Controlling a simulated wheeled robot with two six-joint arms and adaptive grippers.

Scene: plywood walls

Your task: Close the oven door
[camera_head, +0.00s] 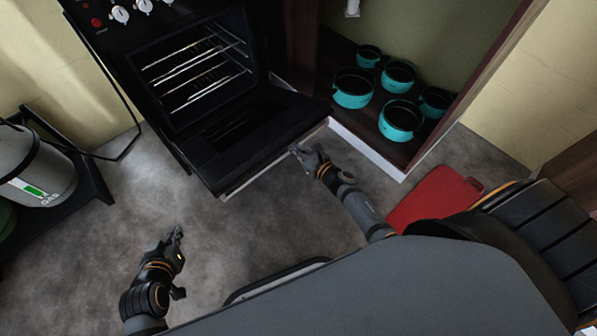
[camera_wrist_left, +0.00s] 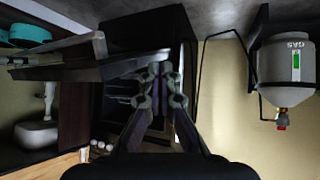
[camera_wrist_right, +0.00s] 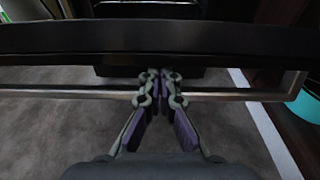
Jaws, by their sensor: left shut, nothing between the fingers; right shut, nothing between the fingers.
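The black oven (camera_head: 195,70) stands at the upper left of the head view. Its door (camera_head: 250,135) is folded down, wide open, with the wire racks showing inside. A metal bar handle (camera_head: 262,168) runs along the door's outer edge. My right gripper (camera_head: 302,152) is shut and empty at the right part of this edge. In the right wrist view its fingertips (camera_wrist_right: 160,78) overlap the handle bar (camera_wrist_right: 90,93); I cannot tell if they touch it. My left gripper (camera_head: 175,234) is shut and empty over the floor, apart from the door. The left wrist view shows its closed fingertips (camera_wrist_left: 160,75).
An open cabinet (camera_head: 345,130) with several turquoise pots (camera_head: 402,118) stands right of the oven. A gas cylinder (camera_head: 35,165) sits on a black stand at the left. A red board (camera_head: 432,196) lies on the floor at the right. The floor before the door is clear.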

